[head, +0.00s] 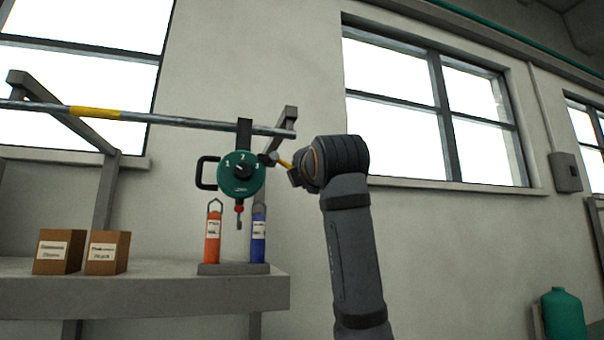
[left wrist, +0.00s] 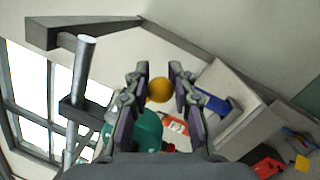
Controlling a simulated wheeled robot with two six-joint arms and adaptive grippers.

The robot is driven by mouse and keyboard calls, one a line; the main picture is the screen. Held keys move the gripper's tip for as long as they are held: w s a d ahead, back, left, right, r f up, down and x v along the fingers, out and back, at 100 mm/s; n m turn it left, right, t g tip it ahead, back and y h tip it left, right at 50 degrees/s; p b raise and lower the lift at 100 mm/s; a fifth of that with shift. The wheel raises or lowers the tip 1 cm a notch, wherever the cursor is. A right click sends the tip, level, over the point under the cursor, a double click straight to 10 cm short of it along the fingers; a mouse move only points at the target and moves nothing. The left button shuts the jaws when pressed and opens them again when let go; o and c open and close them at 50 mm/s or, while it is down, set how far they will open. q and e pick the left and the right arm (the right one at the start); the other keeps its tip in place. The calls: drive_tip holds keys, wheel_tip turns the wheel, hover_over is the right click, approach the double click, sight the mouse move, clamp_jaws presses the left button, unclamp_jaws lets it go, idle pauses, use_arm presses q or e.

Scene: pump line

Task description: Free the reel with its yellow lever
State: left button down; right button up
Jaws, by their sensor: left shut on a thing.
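The round green reel (head: 240,174) hangs from the metal rail, with a dial numbered 1 to 3, a black handle on its left, and a red ball and small hook below. Its yellow lever (head: 286,164) sticks out at the right side. My left gripper (head: 296,175) is at the lever's outer end. In the left wrist view, the lever's round yellow knob (left wrist: 159,89) sits between the fingers of the left gripper (left wrist: 158,78), which are shut on it. The green reel (left wrist: 146,130) is partly hidden behind the fingers there. My right gripper is not in view.
The rail (head: 180,122) has a yellow band and runs above the bench (head: 140,296). An orange cylinder (head: 213,240) and a blue cylinder (head: 258,242) stand below the reel. Two brown boxes (head: 59,251) (head: 107,253) are at left. A green tank (head: 563,315) stands far right.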

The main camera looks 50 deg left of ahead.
use_arm(q)
drive_tip(key=c, duration=1)
unclamp_jaws()
drive_tip(key=shift+w, duration=0.1)
drive_tip(key=shift+o, duration=0.2)
drive_tip(key=v, duration=1.2)
drive_tip(key=shift+d, duration=0.1)
